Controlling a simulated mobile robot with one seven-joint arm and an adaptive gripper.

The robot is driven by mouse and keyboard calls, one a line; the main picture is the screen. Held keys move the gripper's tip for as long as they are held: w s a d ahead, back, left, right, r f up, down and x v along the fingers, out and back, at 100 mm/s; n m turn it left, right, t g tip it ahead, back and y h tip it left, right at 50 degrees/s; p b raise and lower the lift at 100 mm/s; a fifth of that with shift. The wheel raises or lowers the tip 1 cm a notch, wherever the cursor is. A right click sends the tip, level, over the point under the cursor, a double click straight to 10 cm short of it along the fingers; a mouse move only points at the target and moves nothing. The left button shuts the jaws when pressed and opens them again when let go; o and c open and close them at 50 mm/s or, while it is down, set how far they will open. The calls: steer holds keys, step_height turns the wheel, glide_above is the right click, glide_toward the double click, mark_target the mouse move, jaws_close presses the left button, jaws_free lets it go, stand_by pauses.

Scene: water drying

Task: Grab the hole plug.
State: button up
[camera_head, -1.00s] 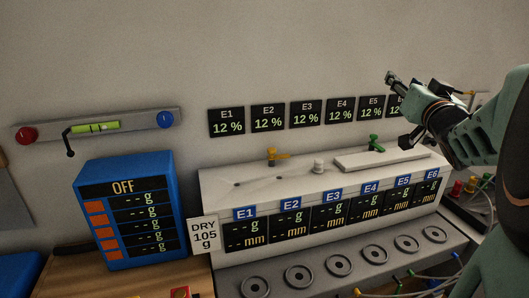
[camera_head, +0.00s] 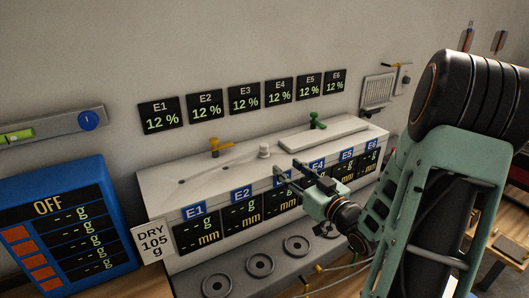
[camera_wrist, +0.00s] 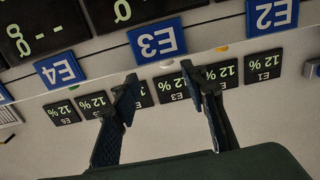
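A small white knob-like piece (camera_head: 264,151), which looks like the hole plug, stands on the white top of the long bench unit (camera_head: 160,185). It is between the orange tap and the raised slab. My gripper (camera_head: 287,167) is in front of the unit's top edge, to the right of and nearer than the plug. Its two dark fingers are apart with nothing between them. In the wrist view the open fingers (camera_wrist: 159,76) point toward the front edge of the unit, near the E3 label.
An orange tap (camera_head: 215,146) and a green tap (camera_head: 316,121) rise from the unit, with a white slab (camera_head: 322,136) at the right. Small dark holes show in the top. A DRY sign (camera_head: 152,241) and blue display box (camera_head: 60,225) stand left. Wall displays hang behind.

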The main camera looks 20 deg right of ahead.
mark_target(266, 151)
steer(key=w, duration=0.2)
steer(key=w+a, duration=0.1)
steer(key=w, duration=0.2)
steer(key=shift+w+a, duration=0.15)
steer(key=shift+w, duration=0.05)
steer(key=w, duration=0.1)
steer(key=w+a, duration=0.1)
steer(key=w+p, duration=0.1)
steer(key=w, duration=0.1)
steer(key=shift+a+r, duration=0.2)
steer(key=shift+r, duration=0.2)
steer(key=shift+w, duration=0.5)
steer(key=c, duration=1)
